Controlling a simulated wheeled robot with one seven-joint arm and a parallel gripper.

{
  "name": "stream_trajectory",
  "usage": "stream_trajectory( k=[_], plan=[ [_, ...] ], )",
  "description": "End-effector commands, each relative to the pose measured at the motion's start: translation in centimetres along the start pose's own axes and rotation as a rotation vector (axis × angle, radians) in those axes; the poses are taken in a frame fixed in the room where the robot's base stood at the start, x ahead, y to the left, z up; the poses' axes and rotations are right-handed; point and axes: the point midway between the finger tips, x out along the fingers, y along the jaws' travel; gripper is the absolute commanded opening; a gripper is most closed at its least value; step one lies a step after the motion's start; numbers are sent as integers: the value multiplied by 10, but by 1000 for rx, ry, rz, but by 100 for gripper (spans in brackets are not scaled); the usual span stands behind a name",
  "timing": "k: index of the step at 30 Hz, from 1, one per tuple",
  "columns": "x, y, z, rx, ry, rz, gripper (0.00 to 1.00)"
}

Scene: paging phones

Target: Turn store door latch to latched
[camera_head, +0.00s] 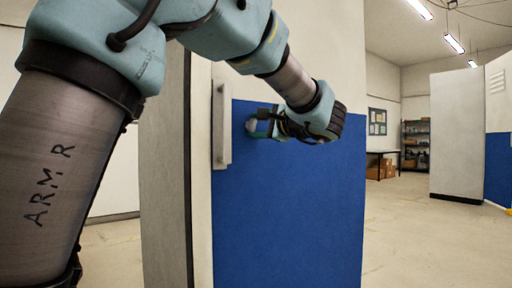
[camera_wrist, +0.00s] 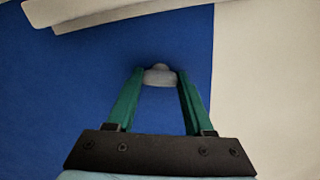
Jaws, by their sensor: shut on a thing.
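The store door latch (camera_wrist: 160,76) is a small pale grey knob on the blue lower part of the door. In the wrist view it sits between the tips of my gripper's two green fingers, which close on it from both sides. My gripper (camera_head: 258,124) is at the door face in the head view, just right of the door handle. Most of the latch is hidden there by the gripper. I cannot read the latch's turned position. The door (camera_head: 290,220) is white above and blue below and stands upright.
A pale vertical bar handle (camera_head: 222,125) is on the door, left of my gripper. A grey post (camera_head: 166,170) stands left of the door. At the right are open floor (camera_head: 410,240), a white partition (camera_head: 458,130) and distant shelves (camera_head: 415,140) with boxes.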

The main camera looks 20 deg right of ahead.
Motion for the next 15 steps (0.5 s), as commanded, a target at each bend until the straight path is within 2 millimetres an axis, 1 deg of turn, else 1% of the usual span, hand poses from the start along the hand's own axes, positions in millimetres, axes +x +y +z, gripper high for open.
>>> stream_trajectory(
  k=[1,9,15],
  plan=[
    [0,8,-1,-40,-2,1,0],
    [0,6,-1,-196,-2,2,0],
    [0,3,0,-254,-2,2,0]
  ],
)
